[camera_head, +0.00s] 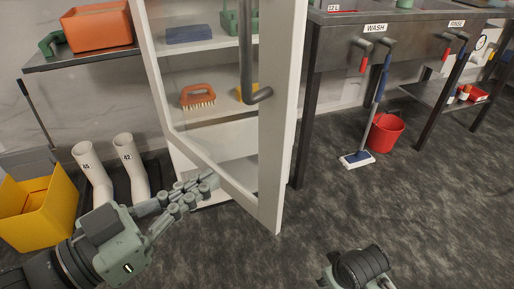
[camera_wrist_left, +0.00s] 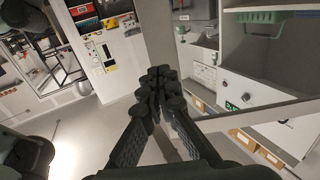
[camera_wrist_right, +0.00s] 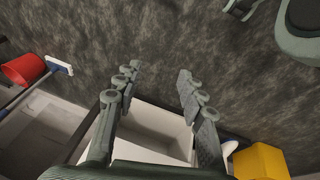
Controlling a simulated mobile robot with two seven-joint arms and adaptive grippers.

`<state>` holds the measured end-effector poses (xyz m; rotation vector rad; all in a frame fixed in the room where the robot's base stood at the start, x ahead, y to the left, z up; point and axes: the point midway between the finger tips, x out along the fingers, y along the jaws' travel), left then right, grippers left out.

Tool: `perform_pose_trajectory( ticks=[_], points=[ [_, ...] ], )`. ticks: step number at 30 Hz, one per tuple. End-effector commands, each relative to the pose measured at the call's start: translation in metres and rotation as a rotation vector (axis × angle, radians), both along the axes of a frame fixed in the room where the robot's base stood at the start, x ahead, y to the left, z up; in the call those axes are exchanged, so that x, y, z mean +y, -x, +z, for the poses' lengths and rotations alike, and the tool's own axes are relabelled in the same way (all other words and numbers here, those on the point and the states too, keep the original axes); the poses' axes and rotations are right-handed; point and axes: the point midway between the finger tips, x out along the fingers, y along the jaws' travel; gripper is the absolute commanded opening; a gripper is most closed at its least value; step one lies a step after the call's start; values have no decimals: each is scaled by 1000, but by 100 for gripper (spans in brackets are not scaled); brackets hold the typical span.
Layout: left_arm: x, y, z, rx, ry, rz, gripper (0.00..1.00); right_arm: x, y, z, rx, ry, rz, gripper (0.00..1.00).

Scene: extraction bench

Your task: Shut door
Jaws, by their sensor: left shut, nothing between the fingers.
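The white-framed glass door (camera_head: 283,120) of a white cabinet stands open in the head view, its near upright swung out towards me. A dark bar handle (camera_head: 247,55) is on that upright. My left gripper (camera_head: 208,184) is shut and empty, with its fingertips by the door's bottom rail; I cannot tell whether they touch. The left wrist view shows its fingers (camera_wrist_left: 165,82) closed together in front of a pale upright. My right gripper is low at the head view's bottom edge, its fingers mostly cut off. In the right wrist view it (camera_wrist_right: 158,82) is open and empty.
Cabinet shelves hold an orange brush (camera_head: 198,95) and a blue block (camera_head: 188,33). A yellow bin (camera_head: 38,215) and white boots (camera_head: 130,165) stand left. Right are a metal sink bench (camera_head: 340,55), a mop (camera_head: 357,158) and a red bucket (camera_head: 385,132). The front right floor is clear.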

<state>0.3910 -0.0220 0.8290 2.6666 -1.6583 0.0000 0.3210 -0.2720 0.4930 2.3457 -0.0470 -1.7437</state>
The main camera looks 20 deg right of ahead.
Motion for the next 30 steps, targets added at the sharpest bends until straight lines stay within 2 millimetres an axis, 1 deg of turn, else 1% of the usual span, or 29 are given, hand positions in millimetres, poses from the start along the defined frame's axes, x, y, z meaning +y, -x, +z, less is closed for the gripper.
perform_pose_trajectory(
  ticks=[1,9,15,21,30],
  points=[
    [-10,-5,3,-3,6,0,0,0,-1,0,-1,-1,0,40],
    [-60,-30,2,-2,4,0,0,0,-1,-15,11,-6,3,40],
    [-89,-44,1,0,1,0,0,-1,-6,-21,7,-8,4,40],
    [-101,-50,0,-2,-1,2,0,0,-9,-25,8,-12,1,40],
    [-102,-51,-1,-1,-2,2,0,3,-7,-26,10,-17,0,40]
  ],
)
